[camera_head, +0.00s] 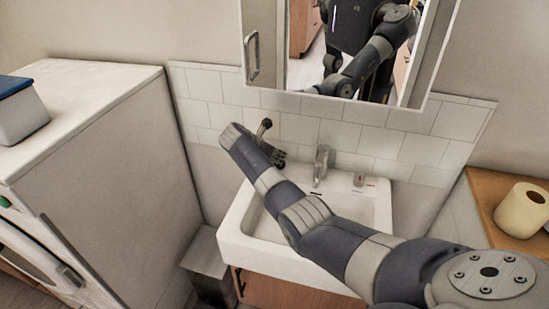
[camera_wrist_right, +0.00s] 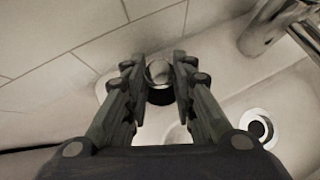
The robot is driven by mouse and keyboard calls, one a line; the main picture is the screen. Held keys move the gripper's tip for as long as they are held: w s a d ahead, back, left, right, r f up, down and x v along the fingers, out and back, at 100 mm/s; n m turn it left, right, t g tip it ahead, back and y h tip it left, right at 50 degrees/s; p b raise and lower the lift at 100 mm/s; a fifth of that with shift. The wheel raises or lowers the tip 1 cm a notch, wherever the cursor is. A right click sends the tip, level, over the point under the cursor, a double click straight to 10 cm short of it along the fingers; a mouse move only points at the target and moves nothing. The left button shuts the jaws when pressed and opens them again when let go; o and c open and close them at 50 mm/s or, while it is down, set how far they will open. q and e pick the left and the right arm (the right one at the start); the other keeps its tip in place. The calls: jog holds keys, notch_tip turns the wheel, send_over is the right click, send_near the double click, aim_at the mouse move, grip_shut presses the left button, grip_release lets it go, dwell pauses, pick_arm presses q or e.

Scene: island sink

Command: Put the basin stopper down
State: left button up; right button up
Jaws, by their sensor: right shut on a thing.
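My right gripper (camera_head: 279,159) is over the back left corner of the white sink basin (camera_head: 232,249), left of the faucet (camera_head: 321,165). In the right wrist view the right gripper (camera_wrist_right: 159,78) is shut on a small round metallic piece with a dark lower rim, which looks like the basin stopper (camera_wrist_right: 158,72). In the head view the stopper is too small and hidden to make out. A white ring with a dark centre (camera_wrist_right: 257,127), perhaps the drain, lies apart from it at the lower right. My left gripper is not in view.
A mirror cabinet (camera_head: 448,50) hangs above the sink. A small cup-like item (camera_head: 359,180) stands on the sink's back ledge. A paper roll (camera_head: 522,209) sits on a wooden top at right.

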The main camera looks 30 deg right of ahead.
jog(key=shift+f, duration=0.5)
jog(key=shift+f, duration=0.2)
jog(key=o, duration=1)
jog(key=shift+a+r, duration=0.2)
jog(key=shift+r, duration=0.2)
jog(key=v, duration=1.1)
jog(key=shift+s+a+r, duration=0.1)
jog(key=shift+a+r, duration=0.1)
jog(key=shift+r, duration=0.05)
